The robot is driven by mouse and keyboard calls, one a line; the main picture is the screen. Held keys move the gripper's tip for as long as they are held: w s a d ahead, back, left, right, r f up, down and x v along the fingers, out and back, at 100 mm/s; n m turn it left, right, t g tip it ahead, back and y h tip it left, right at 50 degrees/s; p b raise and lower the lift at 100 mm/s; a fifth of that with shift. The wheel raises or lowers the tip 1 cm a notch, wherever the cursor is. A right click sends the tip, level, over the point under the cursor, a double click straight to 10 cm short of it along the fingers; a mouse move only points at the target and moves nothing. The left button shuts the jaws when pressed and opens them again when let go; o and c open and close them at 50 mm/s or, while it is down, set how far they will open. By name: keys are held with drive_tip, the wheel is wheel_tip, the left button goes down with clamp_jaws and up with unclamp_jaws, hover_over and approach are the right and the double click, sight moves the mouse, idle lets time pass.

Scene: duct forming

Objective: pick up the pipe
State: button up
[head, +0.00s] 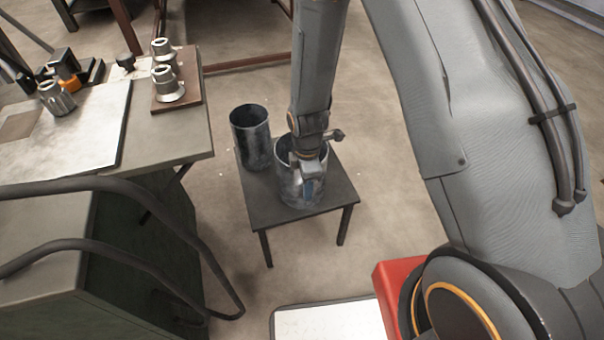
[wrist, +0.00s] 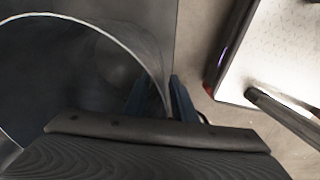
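Two dark grey metal pipes stand upright on a small dark table. My gripper (wrist: 164,98) is over the nearer, right-hand pipe (head: 291,186), pointing down at its rim. In the wrist view, this pipe's round open rim (wrist: 75,16) fills the left side. One blue finger is inside the pipe and the other outside, with the wall between them. The fingers look apart, with a gap beside the wall. The other pipe (head: 251,137) stands behind to the left. The fingertips' lower ends are hard to see.
The small table (head: 318,203) has bare room at its right and front. A workbench (head: 180,137) with metal fittings (head: 166,83) stands at the left, with curved dark tubes (head: 150,195) in front. A white-topped panel (head: 330,322) lies near the bottom, beside a red block (head: 392,285).

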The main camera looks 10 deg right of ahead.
drive_tip(key=shift+f, duration=0.1)
drive_tip(key=shift+c, duration=0.4)
clamp_jaws()
idle(1.0)
